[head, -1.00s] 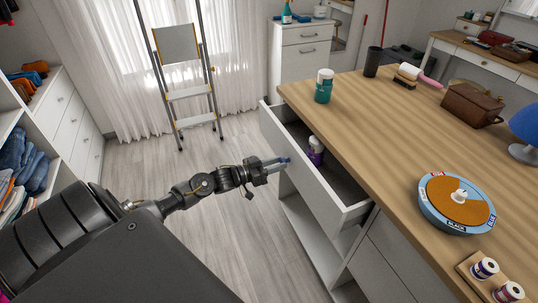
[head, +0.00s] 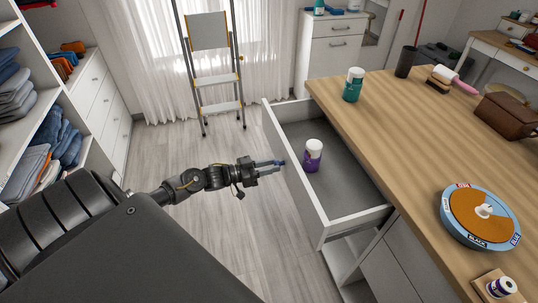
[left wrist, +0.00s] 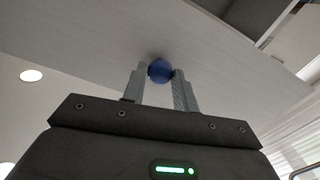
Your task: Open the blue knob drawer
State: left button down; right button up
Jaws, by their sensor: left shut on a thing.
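The white drawer (head: 297,180) under the wooden worktop is pulled well out, its grey inside showing. Its blue knob (left wrist: 160,70) is a round ball on the drawer front in the left wrist view. My left gripper (head: 281,163) is shut on the blue knob, one finger on each side of it; in the left wrist view the fingers (left wrist: 160,82) touch it. A white and purple bottle (head: 313,155) stands upright inside the drawer. My right gripper is not in view.
The worktop (head: 400,130) holds a teal bottle (head: 353,85), a round blue and orange spinner (head: 480,215) and a brown case (head: 510,117). A stepladder (head: 213,75) stands at the back. The floor left of the drawer is clear.

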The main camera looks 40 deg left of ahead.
pick_arm(q)
jog(key=c, duration=1.1)
grip_release()
jog(key=v, duration=1.1)
jog(key=shift+b, duration=0.45)
jog(key=shift+w, duration=0.1)
